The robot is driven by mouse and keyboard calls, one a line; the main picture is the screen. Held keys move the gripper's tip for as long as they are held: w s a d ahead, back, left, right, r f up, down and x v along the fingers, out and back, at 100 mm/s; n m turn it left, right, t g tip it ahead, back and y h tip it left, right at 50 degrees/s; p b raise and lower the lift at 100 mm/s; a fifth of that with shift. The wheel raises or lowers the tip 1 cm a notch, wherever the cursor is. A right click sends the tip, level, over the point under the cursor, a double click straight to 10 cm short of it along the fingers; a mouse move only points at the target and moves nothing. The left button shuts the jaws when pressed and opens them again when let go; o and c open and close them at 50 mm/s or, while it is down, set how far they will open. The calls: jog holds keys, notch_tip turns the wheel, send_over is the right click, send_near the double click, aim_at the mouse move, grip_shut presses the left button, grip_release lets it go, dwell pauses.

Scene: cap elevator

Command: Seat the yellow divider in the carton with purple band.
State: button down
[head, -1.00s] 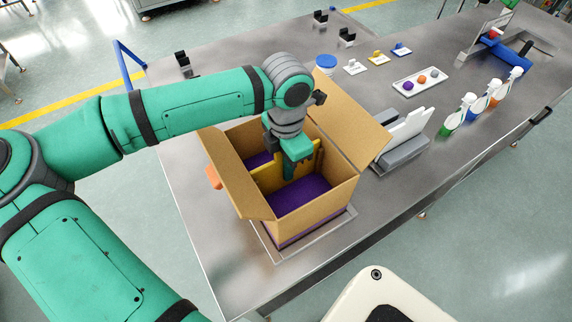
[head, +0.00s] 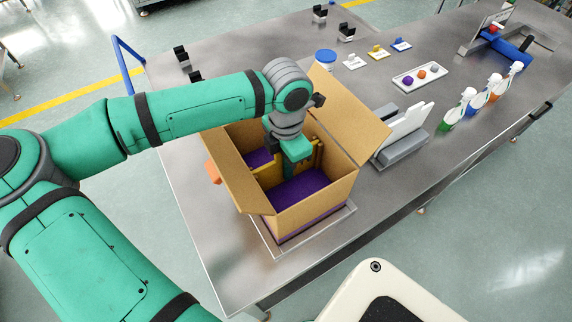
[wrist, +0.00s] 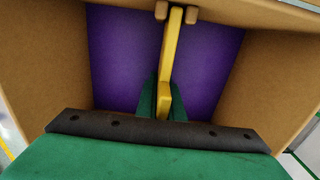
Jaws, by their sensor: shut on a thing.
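The open carton with purple band (head: 318,200) stands on the table with its flaps spread. Its floor is purple, and a purple band shows low on its outside. My gripper (head: 293,172) reaches down inside the carton and is shut on the yellow divider (head: 268,174). The divider stands upright across the carton's middle. In the wrist view the divider (wrist: 172,50) runs from my gripper (wrist: 158,100) to one wall, where its end lies between two small tan guide blocks (wrist: 161,10). Its lower edge and its other end are hidden, so I cannot tell whether it touches the floor.
The carton sits in a shallow metal frame (head: 345,215). A grey rack with white panels (head: 403,135) is close to its right. Spray bottles (head: 457,110), a white tray (head: 418,77) and a blue-lidded tub (head: 326,60) stand farther off. The carton's flaps surround my wrist.

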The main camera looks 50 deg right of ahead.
jog(key=c, duration=1.8)
grip_release()
notch_tip(320, 180, up, 11)
jog(key=shift+f, duration=0.1)
